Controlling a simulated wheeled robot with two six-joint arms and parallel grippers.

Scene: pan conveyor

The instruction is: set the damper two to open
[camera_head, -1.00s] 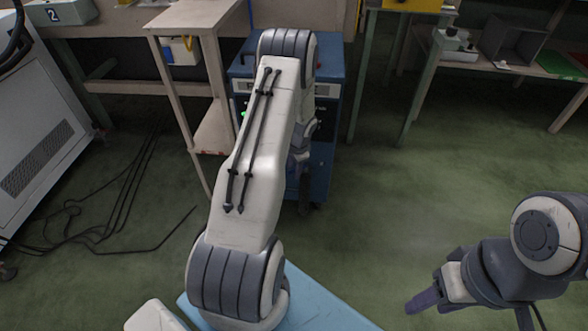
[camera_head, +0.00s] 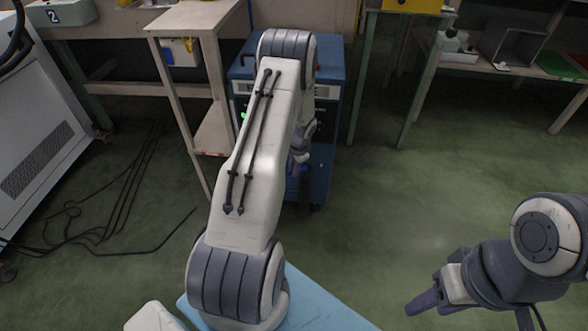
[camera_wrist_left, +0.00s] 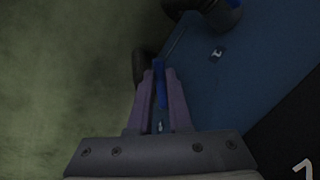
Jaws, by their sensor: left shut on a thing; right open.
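My left gripper (camera_wrist_left: 159,75) is shut on a slim blue lever (camera_wrist_left: 161,92) in the left wrist view, with one purple finger on each side of it. In the head view the left gripper (camera_head: 297,165) is at the front of a blue cabinet (camera_head: 324,165), largely hidden behind my own arm. No damper label showing "2" is readable at the lever; I cannot tell its setting. A white "1" (camera_wrist_left: 304,169) shows on a dark surface at the wrist view's lower right corner. My right gripper (camera_head: 424,301) is open and apart from everything, over the floor at the lower right.
A wooden table (camera_head: 200,17) stands left of the cabinet. Cables (camera_head: 125,195) lie on the floor at left. A green-legged table (camera_head: 428,85) stands at right. The floor at centre right is clear.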

